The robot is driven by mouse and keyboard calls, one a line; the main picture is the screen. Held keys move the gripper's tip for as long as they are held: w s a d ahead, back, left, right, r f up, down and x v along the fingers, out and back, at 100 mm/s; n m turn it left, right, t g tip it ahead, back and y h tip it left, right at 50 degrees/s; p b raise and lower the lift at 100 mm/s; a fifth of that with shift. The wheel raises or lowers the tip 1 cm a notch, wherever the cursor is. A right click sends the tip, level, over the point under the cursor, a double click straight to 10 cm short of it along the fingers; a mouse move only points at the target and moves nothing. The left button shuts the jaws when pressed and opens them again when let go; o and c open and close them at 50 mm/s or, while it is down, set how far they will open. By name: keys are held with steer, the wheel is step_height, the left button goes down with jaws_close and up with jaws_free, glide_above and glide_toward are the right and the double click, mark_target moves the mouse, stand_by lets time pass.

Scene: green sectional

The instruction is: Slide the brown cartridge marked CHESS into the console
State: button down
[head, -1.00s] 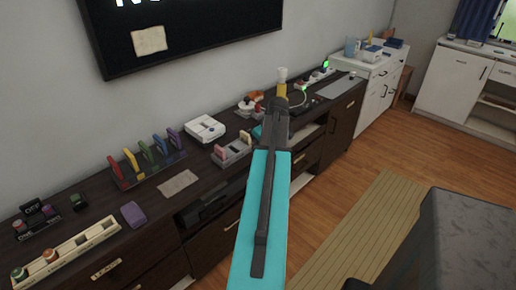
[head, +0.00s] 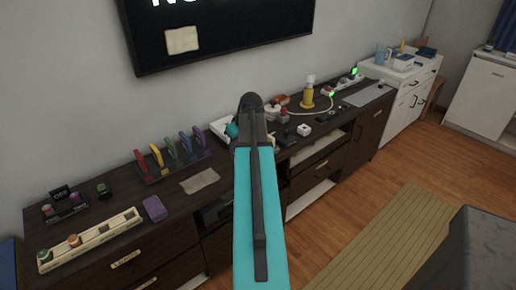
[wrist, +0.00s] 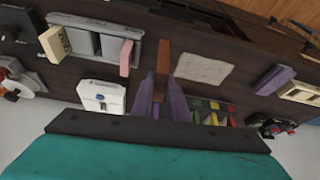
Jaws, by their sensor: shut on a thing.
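In the wrist view, my gripper (wrist: 161,95) is shut on the brown cartridge (wrist: 162,60), which sticks out past the fingertips. Its CHESS marking cannot be read here. The white console (wrist: 102,95) lies just left of the gripper in the wrist view, apart from the cartridge. In the head view only a corner of the console (head: 220,128) shows beside my arm, on the dark sideboard. My arm hides the gripper and the cartridge in the head view.
A grey holder (wrist: 95,42) carries a pink cartridge (wrist: 127,57) and a cream one (wrist: 54,42). A rack (head: 172,167) of several coloured cartridges stands left of the console. A grey cloth (head: 200,181), purple block (head: 154,208) and cream tray (head: 92,239) lie nearer.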

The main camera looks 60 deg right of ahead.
steer(key=w+a+r+n, duration=0.1)
steer(key=w+a+r, duration=0.2)
steer(key=w+a, duration=0.7)
steer(key=w+a+r, duration=0.3)
steer(key=w+a, duration=0.3)
steer(key=a, duration=0.8)
steer(key=w+a+r, duration=0.2)
steer(key=a+r, duration=0.1)
steer(key=a, duration=1.2)
steer(key=w+a+r+n+y, duration=0.1)
steer(key=w+a+r, duration=0.1)
steer(key=a, duration=1.3)
steer(key=shift+w+r+n, duration=0.15)
steer(key=shift+r+n, duration=0.15)
steer(key=shift+r, duration=0.15)
